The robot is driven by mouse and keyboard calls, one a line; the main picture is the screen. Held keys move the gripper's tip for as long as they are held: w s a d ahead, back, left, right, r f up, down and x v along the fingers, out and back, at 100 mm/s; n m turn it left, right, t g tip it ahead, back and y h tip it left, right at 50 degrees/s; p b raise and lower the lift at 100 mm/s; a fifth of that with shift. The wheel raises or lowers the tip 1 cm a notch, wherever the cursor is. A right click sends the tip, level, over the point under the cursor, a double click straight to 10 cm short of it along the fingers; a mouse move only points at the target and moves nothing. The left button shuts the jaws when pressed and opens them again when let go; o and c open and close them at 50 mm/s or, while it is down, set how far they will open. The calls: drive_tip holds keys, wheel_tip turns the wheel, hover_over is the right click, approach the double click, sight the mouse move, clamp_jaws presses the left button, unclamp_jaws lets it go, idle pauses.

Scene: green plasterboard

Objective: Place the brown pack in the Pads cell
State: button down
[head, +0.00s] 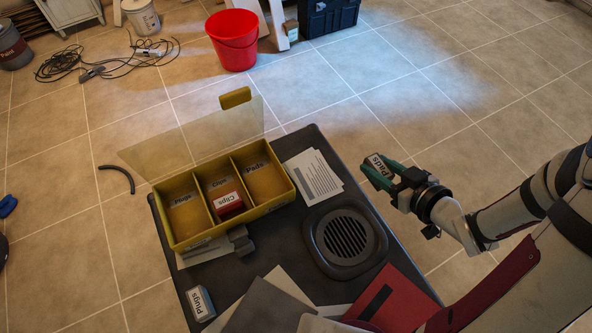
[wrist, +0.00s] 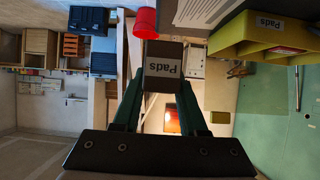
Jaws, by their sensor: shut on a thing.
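My gripper (head: 379,171) is shut on the brown pack (head: 375,161), whose white label reads Pads. It holds the pack in the air to the right of the table. In the wrist view the pack (wrist: 163,68) sits between the two green fingers (wrist: 162,76). The yellow box (head: 223,237) on the table has three cells labelled Plugs, Clips and Pads. The Pads cell (head: 264,184) is the right one and looks empty. The box (wrist: 270,44) also shows at the upper right of the wrist view, apart from the pack.
A red Clips pack (head: 228,202) lies in the middle cell. A clear lid (head: 190,138) stands open behind the box. A grey Plugs pack (head: 200,304), a round vent (head: 345,240), papers (head: 312,177) and a red folder (head: 395,300) are on the dark table.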

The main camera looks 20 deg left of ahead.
drive_tip(key=s+a+f, duration=0.1)
drive_tip(key=a+f, duration=0.1)
drive_tip(key=a, duration=0.6)
drive_tip(key=a+f, duration=0.2)
drive_tip(key=a, duration=0.7)
drive_tip(key=s+a+f, duration=0.1)
drive_tip(key=a+f, duration=0.1)
drive_tip(key=a, duration=0.6)
drive_tip(key=shift+s+a+f, duration=0.1)
drive_tip(key=shift+s+a, duration=0.1)
drive_tip(key=shift+s, duration=0.15)
wheel_tip(320, 180, down, 4)
drive_tip(key=shift+a, duration=0.15)
drive_tip(key=shift+f, duration=0.25)
drive_tip(key=shift+c, duration=2.2)
unclamp_jaws()
